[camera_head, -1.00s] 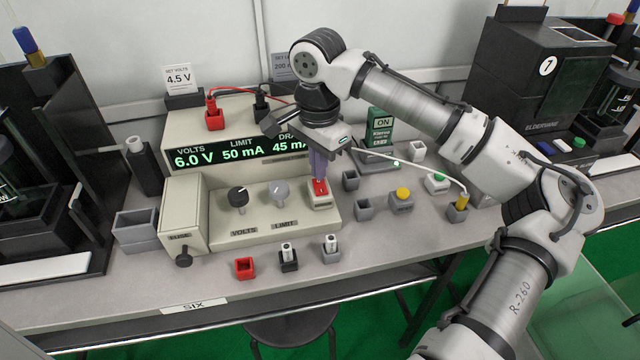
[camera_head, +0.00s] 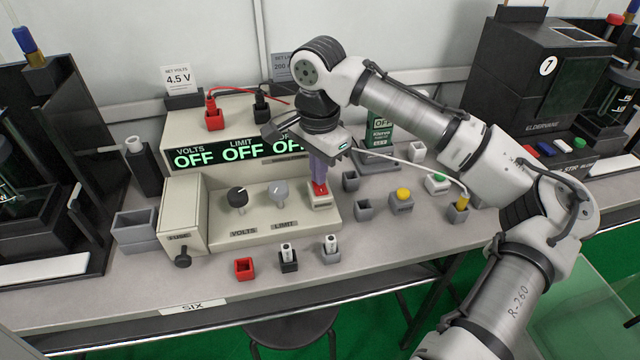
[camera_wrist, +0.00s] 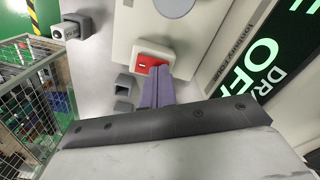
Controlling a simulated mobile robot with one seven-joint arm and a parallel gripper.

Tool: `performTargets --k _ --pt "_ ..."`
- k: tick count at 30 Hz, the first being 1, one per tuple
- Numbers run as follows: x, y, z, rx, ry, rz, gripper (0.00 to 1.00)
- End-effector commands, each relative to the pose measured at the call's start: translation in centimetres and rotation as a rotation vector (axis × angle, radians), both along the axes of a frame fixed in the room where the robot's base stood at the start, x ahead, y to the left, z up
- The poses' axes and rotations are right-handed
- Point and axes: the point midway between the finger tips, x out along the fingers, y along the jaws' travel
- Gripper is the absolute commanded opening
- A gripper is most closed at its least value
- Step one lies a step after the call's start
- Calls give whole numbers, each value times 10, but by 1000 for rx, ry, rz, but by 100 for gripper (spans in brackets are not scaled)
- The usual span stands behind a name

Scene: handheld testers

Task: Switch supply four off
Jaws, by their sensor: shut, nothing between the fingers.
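The power supply (camera_head: 272,222) is a beige unit on the bench. Its display (camera_head: 240,151) reads OFF in all three fields. A red switch (camera_head: 320,188) sits at the right of its front panel; it also shows in the wrist view (camera_wrist: 148,61). My gripper (camera_head: 319,181) is shut and empty, pointing down with its purple fingertips (camera_wrist: 158,72) at the red switch. The tips overlap the switch's edge in the wrist view; I cannot tell whether they touch it. A small green sign (camera_head: 380,125) behind the arm reads OFF.
The VOLTS knob (camera_head: 238,196) and LIMIT knob (camera_head: 279,190) are left of the switch. Red and black leads plug in on top. Small sockets, a yellow button (camera_head: 403,194) and a green button (camera_head: 437,178) stand to the right. A dark machine (camera_head: 530,80) stands at the back right.

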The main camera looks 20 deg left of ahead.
Motion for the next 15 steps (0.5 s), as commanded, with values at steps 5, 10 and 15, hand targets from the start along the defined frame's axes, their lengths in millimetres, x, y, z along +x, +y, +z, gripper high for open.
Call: performTargets --k 5,10,15 --pt "-1 0 7 -1 4 2 0" --pt "-1 0 22 0 4 2 0" --pt "-1 0 34 -2 3 1 0"
